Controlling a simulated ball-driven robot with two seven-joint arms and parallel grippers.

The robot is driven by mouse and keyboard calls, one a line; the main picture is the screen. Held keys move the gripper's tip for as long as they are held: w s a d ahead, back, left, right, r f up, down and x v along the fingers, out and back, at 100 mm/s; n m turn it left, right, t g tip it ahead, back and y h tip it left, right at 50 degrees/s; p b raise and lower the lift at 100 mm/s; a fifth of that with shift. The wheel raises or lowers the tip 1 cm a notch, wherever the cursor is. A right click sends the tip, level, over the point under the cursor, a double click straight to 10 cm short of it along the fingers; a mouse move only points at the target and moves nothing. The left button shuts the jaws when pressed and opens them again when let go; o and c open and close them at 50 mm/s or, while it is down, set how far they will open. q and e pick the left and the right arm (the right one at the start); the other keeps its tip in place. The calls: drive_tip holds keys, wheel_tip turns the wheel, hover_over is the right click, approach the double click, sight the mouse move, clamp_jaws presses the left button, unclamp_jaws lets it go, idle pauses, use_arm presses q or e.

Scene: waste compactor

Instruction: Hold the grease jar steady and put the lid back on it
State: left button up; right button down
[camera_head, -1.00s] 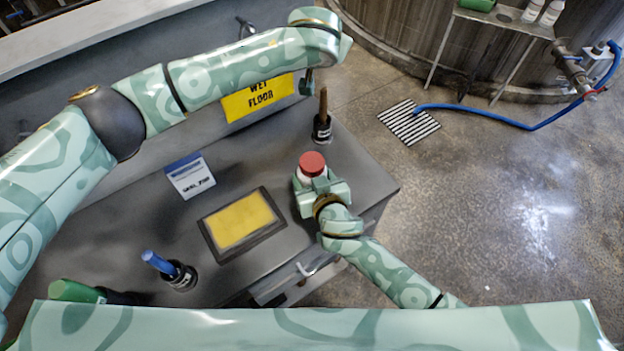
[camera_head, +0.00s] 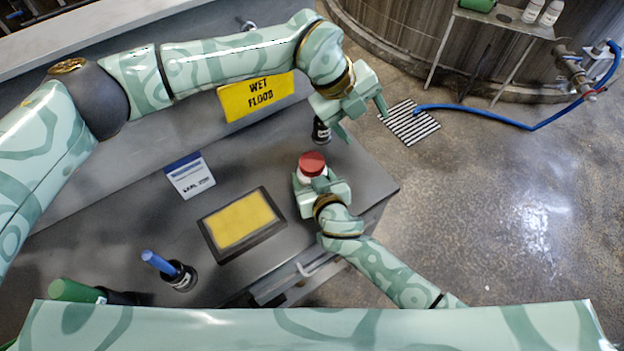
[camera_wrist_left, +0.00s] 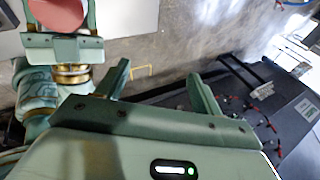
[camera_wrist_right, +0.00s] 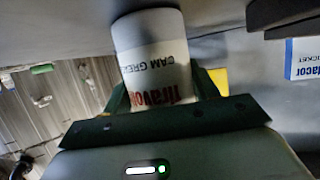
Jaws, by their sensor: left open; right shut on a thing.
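The grease jar (camera_head: 303,178) is white and stands upright near the right edge of the grey worktop. A red lid (camera_head: 312,163) sits on top of it; I cannot tell whether it is screwed down. My right gripper (camera_head: 318,184) is shut around the jar. In the right wrist view the white jar (camera_wrist_right: 155,60) with upside-down lettering is between the fingers, and the lid is hidden. My left gripper (camera_head: 364,125) is open and empty, above and behind the jar, to its right. In the left wrist view the red lid (camera_wrist_left: 60,14) is at the top left, outside the fingers.
A black holder (camera_head: 321,133) stands partly behind my left gripper. A yellow pad in a dark frame (camera_head: 240,221), a blue-handled tool in a black pot (camera_head: 178,271) and a green bottle (camera_head: 75,291) are further left. The worktop's right edge drops to the floor.

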sight(312, 161)
use_arm(q)
drive_tip(key=a+y, duration=0.1)
drive_tip(key=a, duration=0.2)
drive_tip(key=a+f+n+y, duration=0.1)
drive_tip(key=a+y, duration=0.1)
drive_tip(key=a, duration=0.1)
drive_tip(key=a+f+n+y, duration=0.1)
drive_tip(key=a+y, duration=0.1)
drive_tip(key=shift+s+a+f, duration=0.1)
drive_tip(key=shift+a+f, duration=0.15)
drive_tip(key=shift+a, duration=0.15)
drive_tip(key=shift+s+a+g+y, duration=0.3)
drive_tip(key=shift+s+y, duration=0.1)
drive_tip(key=shift+f, duration=4.05)
